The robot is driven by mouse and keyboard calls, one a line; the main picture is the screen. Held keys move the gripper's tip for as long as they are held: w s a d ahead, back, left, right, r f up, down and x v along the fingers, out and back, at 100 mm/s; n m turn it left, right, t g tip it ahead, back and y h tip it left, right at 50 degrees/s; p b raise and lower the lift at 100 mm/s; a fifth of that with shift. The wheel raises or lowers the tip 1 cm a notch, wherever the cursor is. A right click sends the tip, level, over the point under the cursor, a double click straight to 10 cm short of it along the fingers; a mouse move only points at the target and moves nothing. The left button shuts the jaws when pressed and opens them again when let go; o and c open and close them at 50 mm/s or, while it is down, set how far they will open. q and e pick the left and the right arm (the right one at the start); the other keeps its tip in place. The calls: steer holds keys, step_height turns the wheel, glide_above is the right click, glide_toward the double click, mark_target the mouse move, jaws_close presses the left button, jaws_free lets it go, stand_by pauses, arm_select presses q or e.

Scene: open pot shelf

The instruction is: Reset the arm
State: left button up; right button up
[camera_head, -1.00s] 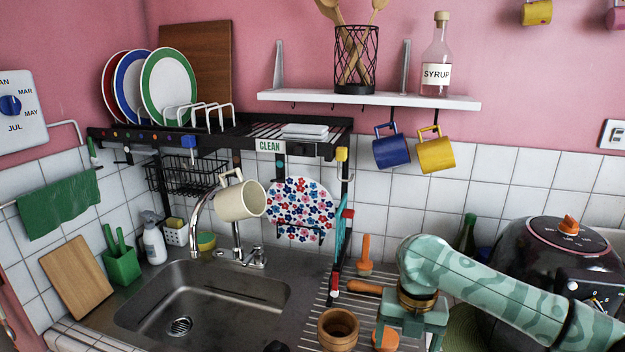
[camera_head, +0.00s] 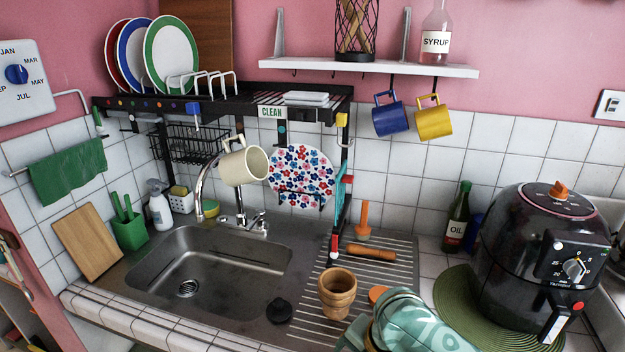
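My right arm, teal with a wavy pattern, comes in at the bottom edge, right of centre. Its gripper (camera_head: 356,338) is partly cut off by the frame and partly covered by the arm, so its fingertips do not show clearly. It is low, in front of the wooden mortar (camera_head: 337,293) on the ribbed drainboard (camera_head: 397,262). I cannot tell whether it is open or shut, and I see nothing held in it. My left gripper is not in view.
A black air fryer (camera_head: 531,262) stands on a green round mat (camera_head: 455,300) to the right. An oil bottle (camera_head: 456,217) is behind it. A wooden rolling pin (camera_head: 370,252) lies on the drainboard. The sink (camera_head: 225,260) is empty. A cream mug (camera_head: 243,167) hangs above it.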

steer(key=s+d+m+t+h, duration=0.4)
steer(key=s+d+m+h, duration=0.3)
steer(key=s+d+m, duration=1.25)
steer(key=s+a+f+m+g+y, duration=0.1)
steer(key=a+f+y, duration=0.1)
steer(key=f, duration=1.1)
steer(key=s+a+f+g+y, duration=0.1)
steer(key=s+a+f+g, duration=0.1)
steer(key=f, duration=1.2)
steer(key=s+f+m+g+y, duration=0.1)
steer(key=s+f+m+g, duration=0.1)
steer(key=s+f, duration=1.3)
steer(key=s+m, duration=0.1)
steer(key=s, duration=0.3)
steer(key=shift+d+f+y+b, duration=0.2)
steer(key=shift+d+y+b, duration=0.1)
steer(key=shift+b, duration=0.05)
